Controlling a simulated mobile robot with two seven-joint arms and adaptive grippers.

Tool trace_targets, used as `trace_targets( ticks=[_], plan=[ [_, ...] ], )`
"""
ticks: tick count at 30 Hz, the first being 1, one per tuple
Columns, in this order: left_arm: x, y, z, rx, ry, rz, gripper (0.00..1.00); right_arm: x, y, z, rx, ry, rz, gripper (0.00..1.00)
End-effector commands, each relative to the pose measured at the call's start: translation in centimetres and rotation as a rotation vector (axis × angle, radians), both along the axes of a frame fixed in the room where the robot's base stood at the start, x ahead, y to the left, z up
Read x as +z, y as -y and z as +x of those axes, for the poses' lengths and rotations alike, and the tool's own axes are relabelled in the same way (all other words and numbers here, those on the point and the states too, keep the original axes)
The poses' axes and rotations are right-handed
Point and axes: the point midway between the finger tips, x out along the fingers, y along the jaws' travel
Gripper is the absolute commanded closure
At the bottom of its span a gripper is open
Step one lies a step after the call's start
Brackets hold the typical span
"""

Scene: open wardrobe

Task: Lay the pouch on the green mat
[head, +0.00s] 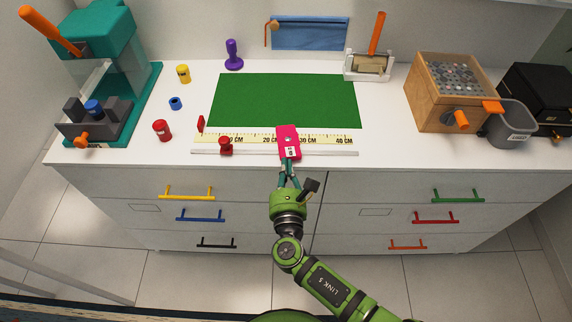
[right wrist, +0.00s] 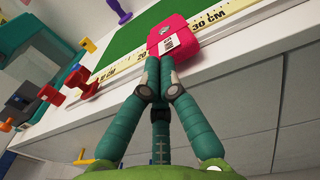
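The pouch (head: 288,138) is pink-red with a small white label. It sits in front of the mat, over the ruler strip near the counter's front edge; it also shows in the right wrist view (right wrist: 173,28). My right gripper (head: 289,169) has its fingers close together on the pouch's near edge, by the label; the fingertips also show in the right wrist view (right wrist: 160,67). I cannot tell whether the pouch touches the counter. The green mat (head: 285,98) lies flat and bare behind the pouch. My left gripper is in neither view.
A yellow ruler (head: 245,139) with a rail and red sliders (head: 225,146) runs along the mat's front. A teal press (head: 108,60) and small coloured pieces stand left. A purple stamp (head: 233,55) is behind the mat. A wooden box (head: 432,100) stands right.

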Motion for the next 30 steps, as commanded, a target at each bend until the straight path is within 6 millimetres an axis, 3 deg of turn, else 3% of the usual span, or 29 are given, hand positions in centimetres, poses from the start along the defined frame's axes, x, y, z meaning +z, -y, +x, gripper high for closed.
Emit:
trace_targets(
  ticks=[11,21,30],
  plan=[
    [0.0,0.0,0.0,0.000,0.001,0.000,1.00,0.0,0.0,0.2,0.000,0.000,0.001,1.00],
    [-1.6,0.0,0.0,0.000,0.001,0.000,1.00,-0.1,-0.3,4.1,0.001,0.000,0.001,1.00],
    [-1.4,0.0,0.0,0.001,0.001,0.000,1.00,0.0,-0.2,4.0,0.001,0.000,0.001,1.00]
  ],
)
